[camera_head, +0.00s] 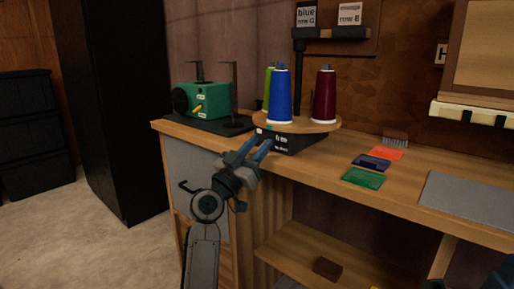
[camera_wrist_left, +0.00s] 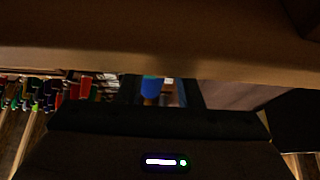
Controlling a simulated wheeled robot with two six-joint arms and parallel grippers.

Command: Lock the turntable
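The turntable is a round wooden disc (camera_head: 325,125) on a black base (camera_head: 293,142) with white lettering, near the bench's front edge. It carries a blue thread cone (camera_head: 279,97), a dark red cone (camera_head: 323,96) and a yellow-green cone (camera_head: 268,88) partly hidden behind the blue one. My left gripper (camera_head: 254,148) is at the disc's front left, its fingers apart; contact cannot be told. In the dark left wrist view, a small blue thing (camera_wrist_left: 151,87) shows between the fingers of my left gripper (camera_wrist_left: 160,91). No lock part is clearly visible. My right gripper is not recognisable.
A green machine (camera_head: 208,102) stands on a dark mat left of the turntable. Green, blue and orange cards (camera_head: 363,178) and a grey mat (camera_head: 468,200) lie on the bench (camera_head: 400,200) to the right. A brown block (camera_head: 327,268) sits on the lower shelf.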

